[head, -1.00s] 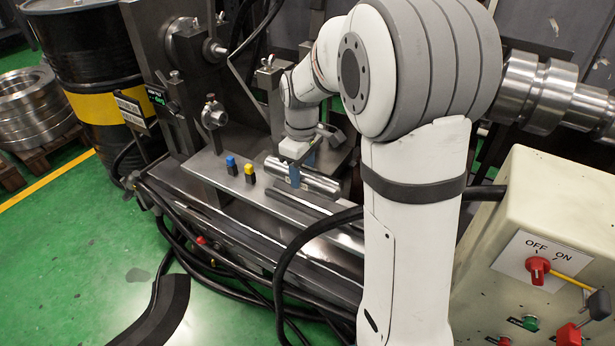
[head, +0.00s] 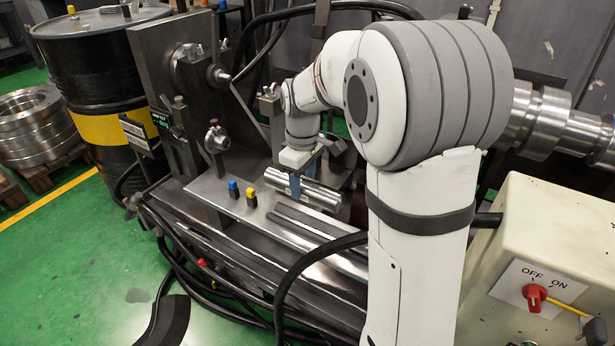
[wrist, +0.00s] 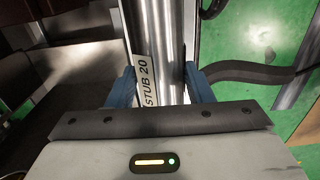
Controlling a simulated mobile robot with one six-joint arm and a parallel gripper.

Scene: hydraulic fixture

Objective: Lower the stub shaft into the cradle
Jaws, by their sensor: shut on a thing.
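The stub shaft (head: 318,194) is a shiny steel cylinder. It lies roughly level above the fixture's bed plate, its right end a little lower in the head view. My gripper (head: 294,186) reaches down from above, its blue fingers shut around the shaft's left-middle part. In the wrist view, the shaft (wrist: 172,40) runs between the two blue fingers of my gripper (wrist: 161,88), and a white "STUB 20" label shows beside the left finger. I cannot make out the cradle clearly; the shaft and my arm cover part of the bed.
A blue peg (head: 233,189) and a yellow peg (head: 251,198) stand on the bed plate (head: 210,190) left of the shaft. Dark rails (head: 300,224) lie in front. A steel upright (head: 165,110) rises at left. A switch box (head: 535,265) stands at right; black hoses run in front.

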